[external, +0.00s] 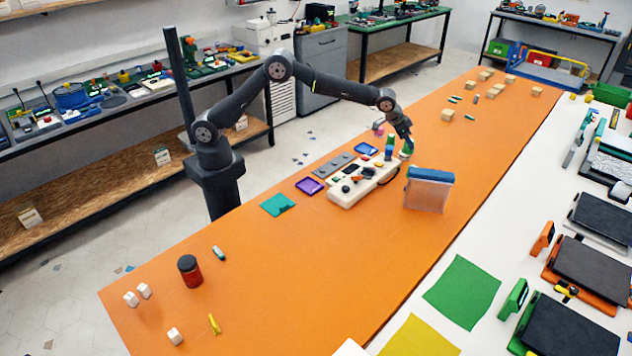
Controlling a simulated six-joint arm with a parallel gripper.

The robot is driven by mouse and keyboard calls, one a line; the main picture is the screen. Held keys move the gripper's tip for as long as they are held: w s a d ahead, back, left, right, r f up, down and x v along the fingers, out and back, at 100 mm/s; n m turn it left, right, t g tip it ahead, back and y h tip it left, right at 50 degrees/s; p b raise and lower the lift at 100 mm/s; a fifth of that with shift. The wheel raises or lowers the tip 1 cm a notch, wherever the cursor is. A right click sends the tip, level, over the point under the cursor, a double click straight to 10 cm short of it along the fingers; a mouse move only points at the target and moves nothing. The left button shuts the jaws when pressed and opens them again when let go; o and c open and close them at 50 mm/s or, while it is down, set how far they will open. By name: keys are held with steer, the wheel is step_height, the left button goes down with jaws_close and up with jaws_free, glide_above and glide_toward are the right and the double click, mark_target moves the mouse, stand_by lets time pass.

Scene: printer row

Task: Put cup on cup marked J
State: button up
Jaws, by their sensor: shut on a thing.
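My gripper (404,138) is at the end of the arm, over the far end of the cream device on the orange table. It is shut on a small green and pale thing (407,150), which may be the cup, but it is too small to be sure. A blue and green upright piece (389,147) stands just left of it, perhaps stacked cups. Whether the two touch is unclear. No letter J can be read on anything in this view.
A cream device (350,192) with dark parts lies below the gripper. A clear box with a blue top (428,190) stands close on the right. Purple (309,186) and teal (277,204) pieces lie left. A dark red jar (190,271) stands near the front. The middle front is clear.

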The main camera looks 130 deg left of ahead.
steer(key=w+d+m, duration=0.2)
steer(key=w+d, duration=0.1)
steer(key=d, duration=0.2)
steer(key=shift+t, duration=0.4)
steer(key=a+f, duration=0.2)
steer(key=a, duration=0.1)
steer(key=s+a+f, duration=0.1)
steer(key=a+f, duration=0.1)
steer(key=a, duration=0.2)
steer(key=a+f, duration=0.2)
steer(key=a, duration=0.2)
steer(key=shift+s, duration=0.4)
steer(key=shift+f, duration=2.1)
steer(key=shift+f, duration=0.15)
steer(key=o, duration=1)
steer(key=shift+c, duration=0.2)
